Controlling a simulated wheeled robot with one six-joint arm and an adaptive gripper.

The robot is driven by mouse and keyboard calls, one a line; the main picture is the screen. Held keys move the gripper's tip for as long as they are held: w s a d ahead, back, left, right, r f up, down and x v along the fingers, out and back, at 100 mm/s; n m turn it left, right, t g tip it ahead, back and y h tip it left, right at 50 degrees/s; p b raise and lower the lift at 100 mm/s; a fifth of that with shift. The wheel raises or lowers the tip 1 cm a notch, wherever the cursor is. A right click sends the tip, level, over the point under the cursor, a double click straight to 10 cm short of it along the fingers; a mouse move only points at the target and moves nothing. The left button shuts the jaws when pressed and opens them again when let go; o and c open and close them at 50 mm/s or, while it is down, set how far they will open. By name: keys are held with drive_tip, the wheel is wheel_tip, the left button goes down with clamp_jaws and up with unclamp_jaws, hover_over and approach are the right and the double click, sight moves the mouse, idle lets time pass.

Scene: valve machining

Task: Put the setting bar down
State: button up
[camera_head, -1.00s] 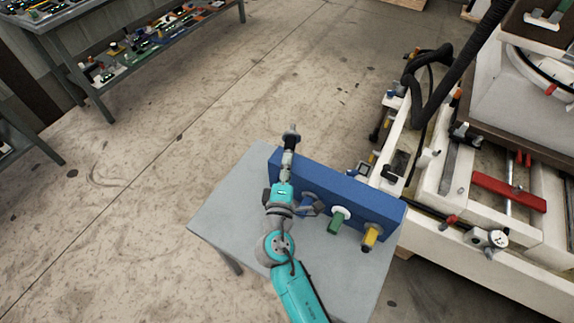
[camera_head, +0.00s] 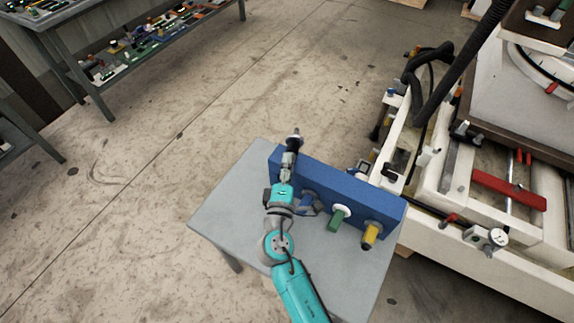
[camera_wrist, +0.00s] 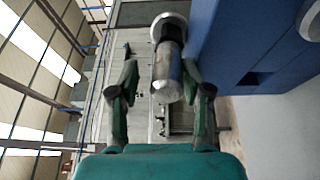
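The setting bar (camera_wrist: 168,70) is a grey metal cylinder with a wider round flange at its far end. In the wrist view it lies between my two fingers, nearer the right one, with a gap on the left. My gripper (camera_wrist: 160,85) appears open around it. In the head view my gripper (camera_head: 287,172) is above the left end of a blue rack (camera_head: 345,188). The bar's dark end (camera_head: 293,142) sticks out past the gripper, beyond the rack's edge. I cannot tell whether the bar touches the rack.
The rack stands on a grey table (camera_head: 232,195) and has handles in blue (camera_head: 306,201), green (camera_head: 337,222) and yellow (camera_head: 370,235). A white machine (camera_head: 450,235) with a red bar stands right. A shelf of parts (camera_head: 130,50) is at upper left. Bare floor lies between.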

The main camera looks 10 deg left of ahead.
idle(0.4)
drive_tip(key=shift+r, duration=0.35)
drive_tip(key=s, duration=1.2)
drive_tip(key=shift+d, duration=0.3)
